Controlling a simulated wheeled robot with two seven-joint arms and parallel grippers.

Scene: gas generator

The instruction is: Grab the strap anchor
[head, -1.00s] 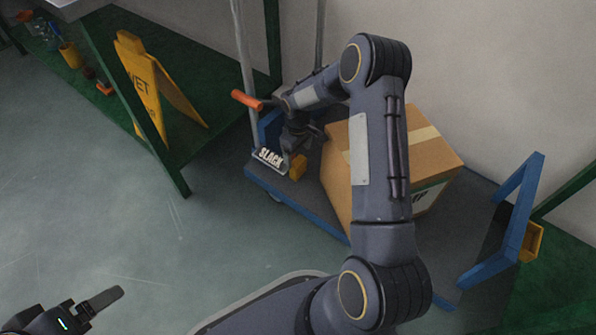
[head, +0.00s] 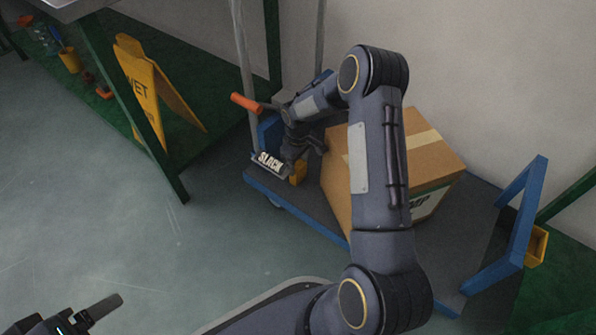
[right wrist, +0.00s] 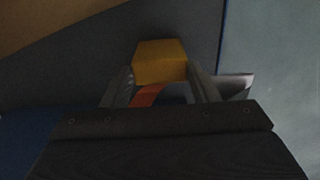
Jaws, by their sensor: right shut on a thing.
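The yellow strap anchor (head: 298,172) is a small block low at the left end of the blue cart, next to the "SLACK" plate (head: 268,162). My right gripper (head: 297,156) reaches down over it and partly hides it. In the right wrist view the yellow block (right wrist: 160,62) sits between the two fingertips, with an orange strip (right wrist: 148,95) nearer the palm. The right gripper is shut on the block. My left gripper (head: 95,313) is at the bottom left corner, away from the cart; only one finger shows clearly.
A cardboard box (head: 428,155) stands on the blue cart (head: 300,217) close to the right of my gripper. An orange-gripped handle (head: 246,103) is just above left. A yellow wet-floor sign (head: 145,95) and a green-legged table (head: 130,90) are left. Open floor lies in front.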

